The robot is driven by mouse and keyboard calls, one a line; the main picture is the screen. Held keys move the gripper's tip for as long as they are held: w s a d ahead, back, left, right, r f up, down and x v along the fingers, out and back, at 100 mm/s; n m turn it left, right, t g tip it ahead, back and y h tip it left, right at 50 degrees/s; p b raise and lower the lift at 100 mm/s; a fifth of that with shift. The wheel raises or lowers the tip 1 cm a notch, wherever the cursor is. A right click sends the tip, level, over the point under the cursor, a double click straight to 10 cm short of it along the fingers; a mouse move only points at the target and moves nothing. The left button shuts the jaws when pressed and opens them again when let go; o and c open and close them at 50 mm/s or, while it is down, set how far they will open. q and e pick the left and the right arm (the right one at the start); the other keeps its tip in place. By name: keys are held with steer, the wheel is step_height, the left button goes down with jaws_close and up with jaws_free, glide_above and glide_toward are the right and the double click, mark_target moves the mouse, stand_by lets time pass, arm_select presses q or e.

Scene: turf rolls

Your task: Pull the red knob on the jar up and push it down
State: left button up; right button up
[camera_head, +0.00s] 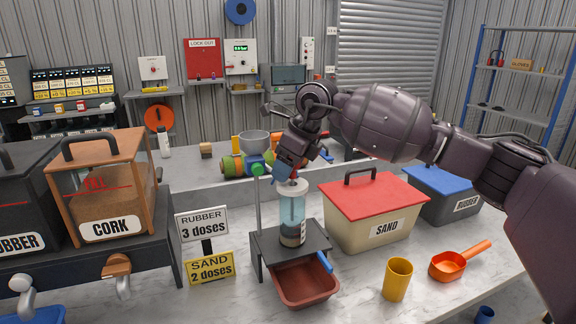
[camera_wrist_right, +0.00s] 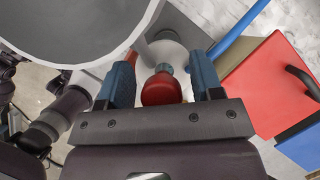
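The clear jar (camera_head: 291,205) has a white lid and dark material in its bottom. It stands upright on a small dark stand (camera_head: 265,247). My right gripper (camera_head: 285,168) is just above the lid, pointing down, and hides most of the knob in the head view. In the right wrist view the red knob (camera_wrist_right: 162,89) lies between the two blue fingers of the gripper (camera_wrist_right: 162,78). A gap shows on each side of it, so the gripper is open and not clamped on it. My left gripper is in neither view.
A red tray (camera_head: 305,287) sits under the stand. A sand box with a red lid (camera_head: 374,194), a yellow cup (camera_head: 397,279) and an orange scoop (camera_head: 449,264) are to the right. Dose signs (camera_head: 203,224) and a cork bin (camera_head: 105,190) are left.

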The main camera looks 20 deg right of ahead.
jaws_close()
step_height(320, 180, up, 6)
steer(key=p, duration=0.2)
steer(key=shift+f+p, duration=0.2)
steer(key=shift+p, duration=0.1)
steer(key=shift+r, duration=0.15)
steer(key=shift+c, duration=1.1)
jaws_free()
steer(key=shift+w, duration=0.1)
steer(key=shift+o, duration=1.3)
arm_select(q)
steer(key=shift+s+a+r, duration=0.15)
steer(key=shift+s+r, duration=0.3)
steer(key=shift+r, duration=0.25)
arm_select(e)
steer(key=shift+f, duration=0.2)
steer(key=shift+r, duration=0.1)
